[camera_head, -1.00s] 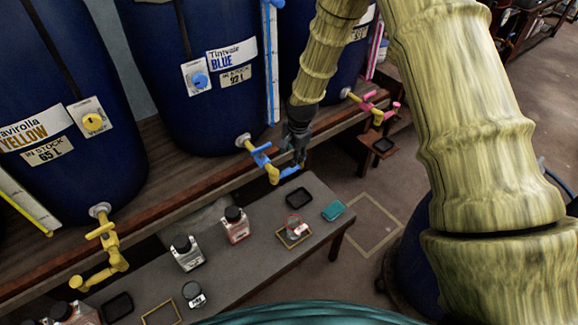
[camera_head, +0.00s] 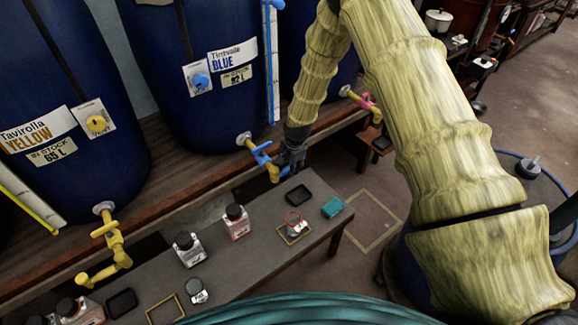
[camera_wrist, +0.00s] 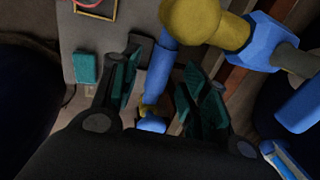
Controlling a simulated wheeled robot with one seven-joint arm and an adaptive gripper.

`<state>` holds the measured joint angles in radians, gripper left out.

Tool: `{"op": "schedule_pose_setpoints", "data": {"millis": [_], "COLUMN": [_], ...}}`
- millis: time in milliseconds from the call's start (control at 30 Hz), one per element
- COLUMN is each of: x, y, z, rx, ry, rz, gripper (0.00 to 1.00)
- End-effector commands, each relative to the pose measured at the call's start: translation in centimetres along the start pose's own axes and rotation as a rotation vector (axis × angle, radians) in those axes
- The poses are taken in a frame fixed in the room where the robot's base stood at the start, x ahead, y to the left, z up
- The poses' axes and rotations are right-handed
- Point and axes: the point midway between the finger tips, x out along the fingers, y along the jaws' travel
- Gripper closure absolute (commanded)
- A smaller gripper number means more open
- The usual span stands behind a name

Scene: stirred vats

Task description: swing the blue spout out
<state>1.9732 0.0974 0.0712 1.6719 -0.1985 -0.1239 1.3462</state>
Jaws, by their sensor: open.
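The blue spout (camera_head: 284,171) hangs from the yellow elbow of the tap (camera_head: 272,172) under the blue vat (camera_head: 215,125) and points right, over the bench's far edge. In the wrist view the blue spout (camera_wrist: 161,68) runs down from a yellow joint (camera_wrist: 190,18) to a yellow and blue end. My gripper (camera_head: 291,160) is right at the spout, partly hiding it in the head view. In the wrist view my gripper (camera_wrist: 160,95) is open, with its green-padded fingers on either side of the spout. Whether either finger touches it is unclear.
The low grey bench (camera_head: 255,255) holds bottles, a black tray (camera_head: 297,195) and a teal block (camera_head: 333,208). The yellow tap (camera_head: 113,240) stands to the left. Open floor lies right of the bench.

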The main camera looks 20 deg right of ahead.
Motion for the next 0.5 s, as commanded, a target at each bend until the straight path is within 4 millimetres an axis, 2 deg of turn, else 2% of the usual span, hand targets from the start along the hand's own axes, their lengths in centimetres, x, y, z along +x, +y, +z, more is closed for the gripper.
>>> {"op": "schedule_pose_setpoints", "data": {"millis": [200,500], "x": [1.2,1.4], "y": [0.0,0.0], "z": [0.0,0.0], "rx": [0.0,0.0], "ry": [0.0,0.0], "rz": [0.0,0.0], "gripper": [0.55,0.55]}}
